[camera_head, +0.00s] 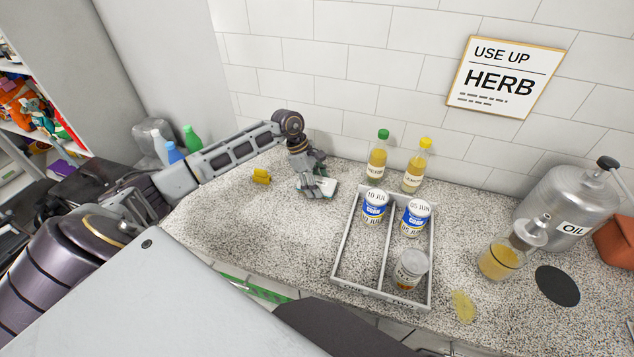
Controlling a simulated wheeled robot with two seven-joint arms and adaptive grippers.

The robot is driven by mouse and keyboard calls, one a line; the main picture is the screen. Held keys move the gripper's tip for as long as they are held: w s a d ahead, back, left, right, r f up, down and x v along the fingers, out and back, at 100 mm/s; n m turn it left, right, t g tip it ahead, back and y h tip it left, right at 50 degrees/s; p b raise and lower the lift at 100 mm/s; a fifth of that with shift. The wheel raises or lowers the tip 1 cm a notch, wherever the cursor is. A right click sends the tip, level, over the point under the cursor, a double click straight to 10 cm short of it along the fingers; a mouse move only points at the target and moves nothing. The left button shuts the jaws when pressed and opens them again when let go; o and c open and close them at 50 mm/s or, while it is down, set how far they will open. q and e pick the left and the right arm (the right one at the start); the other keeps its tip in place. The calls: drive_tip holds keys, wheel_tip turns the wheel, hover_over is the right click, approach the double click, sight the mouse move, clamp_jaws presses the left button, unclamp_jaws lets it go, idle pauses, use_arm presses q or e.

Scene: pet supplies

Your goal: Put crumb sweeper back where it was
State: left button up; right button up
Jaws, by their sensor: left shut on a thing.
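My left gripper (314,178) reaches down to the speckled counter (225,215) near the back wall. It is shut on a small pale, flat-looking thing (323,188), which I take to be the crumb sweeper. The fingers hide part of it. It is at or just above the counter, left of the grey divided tray; I cannot tell if it touches the counter. My right gripper is not in view.
The tray (337,270) holds two blue-and-white cans (374,206) and a jar (410,268). Two bottles (378,160) stand behind it. A yellow block (261,176) lies left of my gripper. Right are a yellow spill (463,305), a glass pitcher (498,260) and an oil canister (560,208).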

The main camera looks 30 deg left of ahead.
use_arm(q)
drive_tip(key=shift+f, duration=0.2)
drive_tip(key=o, duration=0.8)
drive_tip(key=shift+c, duration=0.2)
drive_tip(key=shift+o, duration=1.1)
drive_tip(key=shift+r, duration=0.25)
drive_tip(key=b+v, duration=0.1)
drive_tip(key=v, duration=0.9)
drive_tip(key=shift+a+r+b, duration=0.2)
drive_tip(key=shift+r+b, duration=0.1)
drive_tip(key=shift+r, duration=0.1)
drive_tip(key=shift+s+a+r, duration=0.1)
drive_tip(key=shift+a+r, duration=0.1)
drive_tip(key=shift+r, duration=0.3)
